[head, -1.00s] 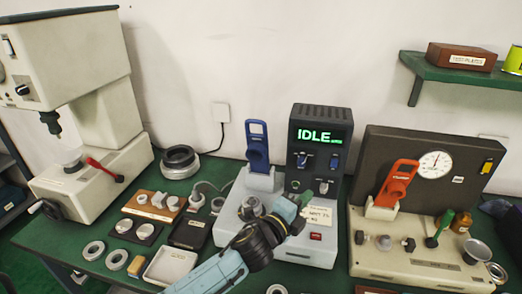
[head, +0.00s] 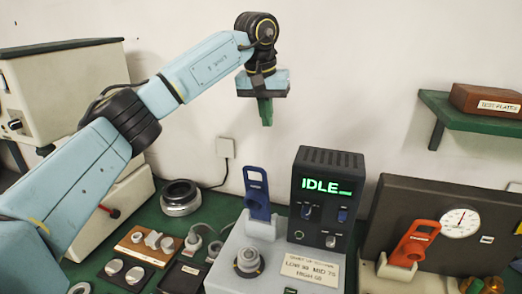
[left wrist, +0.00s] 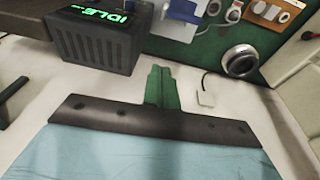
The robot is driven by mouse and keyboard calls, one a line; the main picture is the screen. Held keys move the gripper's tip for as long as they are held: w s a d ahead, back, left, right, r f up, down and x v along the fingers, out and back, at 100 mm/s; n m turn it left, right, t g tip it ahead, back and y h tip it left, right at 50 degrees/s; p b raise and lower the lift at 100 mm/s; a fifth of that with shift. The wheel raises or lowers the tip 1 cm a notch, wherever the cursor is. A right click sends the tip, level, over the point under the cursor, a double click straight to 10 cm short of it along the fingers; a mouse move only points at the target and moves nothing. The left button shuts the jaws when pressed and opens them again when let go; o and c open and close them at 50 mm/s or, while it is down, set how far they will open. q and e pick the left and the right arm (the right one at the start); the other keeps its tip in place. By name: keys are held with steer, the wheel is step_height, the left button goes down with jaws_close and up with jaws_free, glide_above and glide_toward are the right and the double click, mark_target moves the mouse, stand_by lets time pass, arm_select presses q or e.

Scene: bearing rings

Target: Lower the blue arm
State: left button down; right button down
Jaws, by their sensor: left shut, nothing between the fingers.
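The blue arm (head: 257,193) stands upright in its light holder on the grey machine, beside the dark display box (head: 323,200) that reads IDLE. My left gripper (head: 265,117) is high above the blue arm, close to the back wall, with its green fingers pointing down. It is shut and empty, clear of the blue arm. In the left wrist view the shut green fingers (left wrist: 161,88) show in the middle, and the display box (left wrist: 97,38) is at the upper left. Part of the blue arm (left wrist: 185,10) shows at the top. My right gripper is not in view.
A round fitting (head: 247,261) sits on the machine in front of the blue arm. An orange arm (head: 415,241) stands upright on the gauge machine at right. A green shelf (head: 470,112) juts from the wall. A dark ring (head: 181,196) lies behind the small parts at left.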

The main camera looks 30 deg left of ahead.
arm_select(q)
steer(key=a+r, duration=0.1)
steer(key=a, duration=0.1)
steer(key=p, duration=0.2)
glide_above(256, 180)
steer(key=shift+y, duration=0.3)
steer(key=shift+d+f, duration=0.1)
steer(key=shift+f, duration=5.4)
